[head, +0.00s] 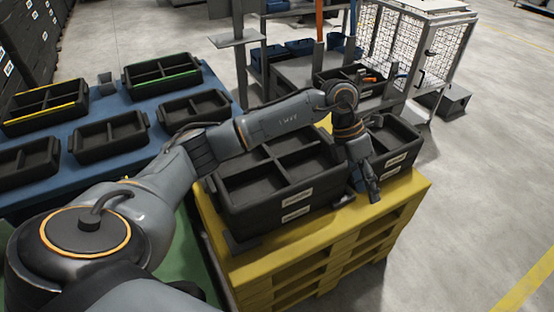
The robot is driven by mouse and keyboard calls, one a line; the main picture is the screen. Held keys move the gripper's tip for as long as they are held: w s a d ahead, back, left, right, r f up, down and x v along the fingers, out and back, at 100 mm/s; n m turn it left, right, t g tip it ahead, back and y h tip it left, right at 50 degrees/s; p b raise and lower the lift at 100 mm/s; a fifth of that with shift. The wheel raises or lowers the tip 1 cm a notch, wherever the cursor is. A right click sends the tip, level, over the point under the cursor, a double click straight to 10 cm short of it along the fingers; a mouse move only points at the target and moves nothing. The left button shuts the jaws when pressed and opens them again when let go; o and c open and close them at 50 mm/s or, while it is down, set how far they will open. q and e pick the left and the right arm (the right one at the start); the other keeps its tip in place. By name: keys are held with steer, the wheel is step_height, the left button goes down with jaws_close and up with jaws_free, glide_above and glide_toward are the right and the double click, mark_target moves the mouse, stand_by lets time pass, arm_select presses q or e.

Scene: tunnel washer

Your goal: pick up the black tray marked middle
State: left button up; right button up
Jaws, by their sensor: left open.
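A large black tray (265,190) with several compartments sits on the yellow pallet (415,187). Two pale labels (297,197) are on its front side, too small to read. A smaller black tray (396,148) with pale labels sits to its right on the same pallet. I cannot tell which one is marked middle. My left gripper (367,188) is open and points down by the right end of the large tray, at the near side of the smaller tray. It seems empty; contact cannot be told. My left arm hides part of the large tray. My right gripper is not in view.
A blue table (90,165) with several black trays, one with a yellow edge (45,104) and one with a green edge (162,75), stands at the left. A grey bench (290,72) and a mesh cage (410,45) stand behind. The floor at the right is clear.

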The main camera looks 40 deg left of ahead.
arm_select(q)
steer(key=a+r+n+g+y, duration=0.1)
steer(key=a+r+y, duration=0.15)
steer(key=a, duration=0.55)
steer(key=a+r+n+y, duration=0.15)
steer(key=a+y, duration=0.25)
steer(key=a, duration=0.4)
glide_above(297, 184)
steer(key=shift+m, duration=0.45)
steer(key=f, duration=0.8)
steer(key=shift+w+d+f+p, duration=0.15)
steer(key=shift+w+d+p, duration=0.15)
steer(key=shift+w, duration=0.05)
steer(key=f, duration=0.4)
steer(key=shift+s+a+f+p, duration=0.15)
steer(key=shift+s+a+p, duration=0.15)
steer(key=shift+p, duration=0.1)
steer(key=shift+f, duration=0.3)
steer(key=shift+f, duration=0.25)
jaws_close()
